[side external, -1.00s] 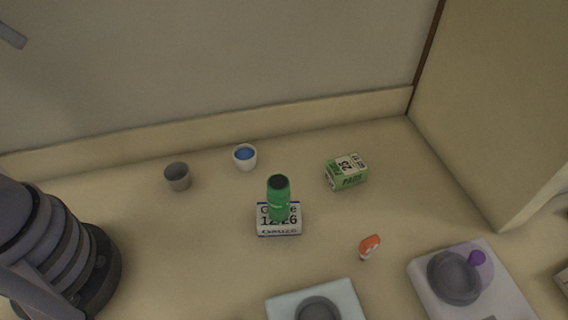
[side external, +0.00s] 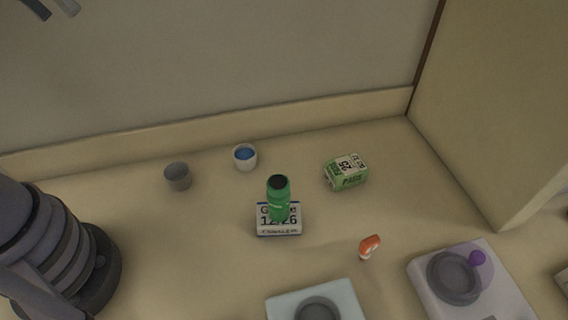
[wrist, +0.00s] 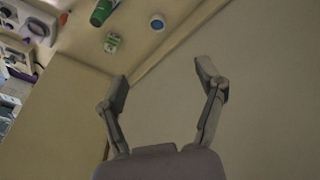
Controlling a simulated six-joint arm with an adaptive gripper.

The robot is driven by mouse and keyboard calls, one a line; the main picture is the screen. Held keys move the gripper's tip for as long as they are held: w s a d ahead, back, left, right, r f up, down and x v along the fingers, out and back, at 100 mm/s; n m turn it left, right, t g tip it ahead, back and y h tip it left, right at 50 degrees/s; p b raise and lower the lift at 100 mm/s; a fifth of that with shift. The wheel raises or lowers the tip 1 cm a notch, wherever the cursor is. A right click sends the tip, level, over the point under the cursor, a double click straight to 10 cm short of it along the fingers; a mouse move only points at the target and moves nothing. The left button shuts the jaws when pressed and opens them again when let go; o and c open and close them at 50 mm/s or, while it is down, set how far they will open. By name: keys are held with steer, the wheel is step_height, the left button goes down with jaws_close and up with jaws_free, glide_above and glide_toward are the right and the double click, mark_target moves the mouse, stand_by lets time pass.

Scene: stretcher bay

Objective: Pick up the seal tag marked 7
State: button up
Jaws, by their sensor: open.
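No tag with a readable 7 shows in either view. A small orange-and-white piece (side external: 369,247) lies on the counter right of centre in the side external view; I cannot tell whether it is the tag. It seems to show near the top left of the wrist view (wrist: 63,18). My gripper (side external: 54,8) is at the top left of the side external view, high above the counter and far from that piece. In the wrist view my gripper (wrist: 164,84) has its fingers wide apart, with only bare wall between them.
A green bottle (side external: 279,200) stands at a printed card (side external: 279,229). Behind are a grey cup (side external: 178,176), a white cup with blue inside (side external: 245,158) and a green box (side external: 346,172). Two pale devices (side external: 318,303) (side external: 472,284) are in front. Walls bound the back and right.

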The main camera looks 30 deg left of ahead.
steer(key=w+d+f+n+g+h, duration=0.35)
steer(key=w+d+f, duration=0.25)
steer(key=w+d, duration=0.4)
steer(key=w+d+f+n+g+h, duration=0.2)
steer(key=w+d+f+g, duration=0.3)
steer(key=w+d, duration=0.45)
steer(key=n+g+h, duration=0.3)
steer(key=n, duration=0.1)
glide_toward(370, 238)
steer(key=shift+h, duration=0.35)
steer(key=x, duration=0.4)
steer(key=shift+s+d+f, duration=0.15)
steer(key=shift+s+f, duration=0.1)
steer(key=shift+f, duration=0.1)
steer(key=x, duration=0.5)
steer(key=shift+s+d+f, duration=0.15)
steer(key=shift+s+d, duration=0.05)
steer(key=shift+d, duration=0.05)
steer(key=c, duration=0.9)
